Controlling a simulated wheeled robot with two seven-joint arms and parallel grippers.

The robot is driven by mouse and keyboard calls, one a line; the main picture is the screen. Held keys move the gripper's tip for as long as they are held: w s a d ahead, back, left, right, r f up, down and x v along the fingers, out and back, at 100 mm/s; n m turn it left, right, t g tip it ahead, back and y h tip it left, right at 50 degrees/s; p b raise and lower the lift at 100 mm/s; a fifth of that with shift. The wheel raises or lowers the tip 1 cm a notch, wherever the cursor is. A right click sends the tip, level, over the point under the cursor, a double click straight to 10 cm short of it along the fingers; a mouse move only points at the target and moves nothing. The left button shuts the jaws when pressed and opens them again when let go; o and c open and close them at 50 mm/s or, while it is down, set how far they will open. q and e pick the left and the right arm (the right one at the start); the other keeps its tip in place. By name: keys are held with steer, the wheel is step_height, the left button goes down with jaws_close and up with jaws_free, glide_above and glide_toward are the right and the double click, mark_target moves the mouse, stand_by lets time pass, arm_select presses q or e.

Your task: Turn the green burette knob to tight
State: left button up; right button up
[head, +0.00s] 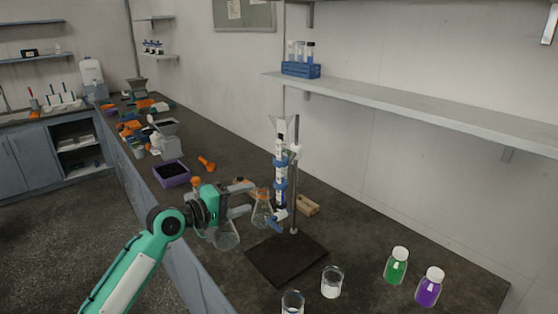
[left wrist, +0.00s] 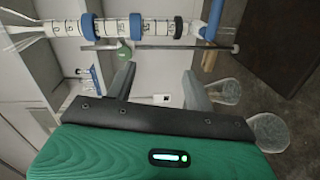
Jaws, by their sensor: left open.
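The burette (head: 280,172) stands upright in blue clamps on a metal stand with a dark base plate (head: 286,261). It lies sideways across the top of the left wrist view (left wrist: 160,27). A round green knob (left wrist: 124,52) shows there beside the stand rod (left wrist: 185,46). In the head view the knob is too small to make out clearly. A blue stopcock (head: 276,223) sits low on the burette. My left gripper (head: 250,198) is to the left of the burette, open and empty. In the left wrist view its fingers (left wrist: 158,72) are apart, short of the knob and rod.
Glass flasks (head: 262,213) stand close to my left gripper. Beakers (head: 332,282), a green bottle (head: 397,266) and a purple bottle (head: 429,287) stand at the front right. A wooden block (head: 308,206) lies behind the stand. A shelf (head: 400,105) runs above.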

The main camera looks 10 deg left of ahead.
arm_select(q)
step_height(320, 180, up, 6)
steer(key=w+a+f+n+t, duration=0.1)
steer(key=w+a, duration=0.1)
steer(key=w, duration=0.1)
steer(key=p+x, duration=0.2)
steer(key=x, duration=1.1)
steer(key=shift+d+r+n+h+p, duration=0.3)
steer(key=shift+d+r+h+p, duration=0.15)
steer(key=shift+r, duration=0.35)
arm_select(e)
steer(key=shift+s+d+r, duration=0.1)
steer(key=shift+s+r, duration=0.15)
steer(key=shift+r, duration=0.35)
steer(key=shift+s+d+r, duration=0.1)
steer(key=shift+s+r, duration=0.15)
steer(key=shift+r, duration=0.35)
